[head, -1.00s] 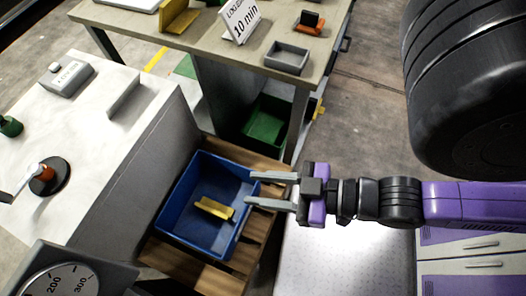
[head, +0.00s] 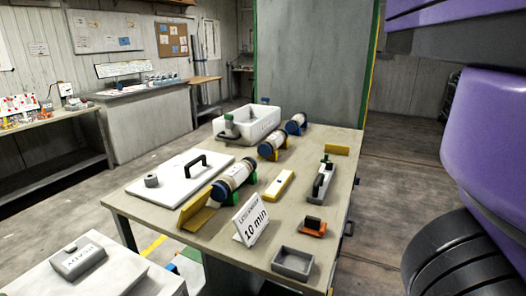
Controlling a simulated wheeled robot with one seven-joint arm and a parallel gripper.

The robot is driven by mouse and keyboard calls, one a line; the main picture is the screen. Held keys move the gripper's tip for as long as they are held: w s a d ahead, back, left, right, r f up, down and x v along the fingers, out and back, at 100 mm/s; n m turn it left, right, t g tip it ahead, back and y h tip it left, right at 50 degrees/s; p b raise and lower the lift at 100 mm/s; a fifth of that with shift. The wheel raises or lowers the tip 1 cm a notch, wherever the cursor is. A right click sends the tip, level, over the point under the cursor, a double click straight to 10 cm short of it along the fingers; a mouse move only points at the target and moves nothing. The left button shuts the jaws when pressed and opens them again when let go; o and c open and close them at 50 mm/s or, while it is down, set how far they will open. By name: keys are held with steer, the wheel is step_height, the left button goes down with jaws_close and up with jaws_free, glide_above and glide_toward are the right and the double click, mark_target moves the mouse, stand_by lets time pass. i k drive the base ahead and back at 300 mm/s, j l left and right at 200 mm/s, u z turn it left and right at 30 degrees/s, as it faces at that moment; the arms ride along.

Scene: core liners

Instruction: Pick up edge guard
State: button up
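A yellow angle-shaped piece (head: 197,208), which looks like an edge guard, lies at the near left of the beige workbench (head: 226,254), beside a white cylinder. A similar yellow angle piece (head: 337,150) lies at the bench's far right edge. I cannot tell which one the task means. My gripper is out of view; only purple and black parts of my own body show large at the right. The blue bin with a yellow piece inside, seen earlier, is out of view now.
White core cylinders (head: 234,179) rest on stands along the bench. A flat yellow bar (head: 279,185), a "10 min" sign (head: 251,217), a grey tray (head: 293,262) and a white basin (head: 247,126) also stand there. Floor shows clear right of the bench.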

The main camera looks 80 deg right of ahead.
mark_target(335, 149)
steer(key=k+j+z, duration=0.15)
steer(key=z, duration=1.05)
steer(key=i+z, duration=0.2)
steer(key=z, duration=1.05)
steer(key=i+l, duration=0.25)
steer(key=i+l+u, duration=0.1)
steer(key=l, duration=0.4)
steer(key=i+l, duration=0.35)
steer(key=i+l+u, duration=0.1)
steer(key=l, duration=0.3)
steer(key=i+l, duration=0.3)
steer(key=i+l+u, duration=0.1)
steer(key=l, duration=0.4)
steer(key=i+l, duration=0.3)
steer(key=i+l+u, duration=0.15)
steer(key=l, duration=0.35)
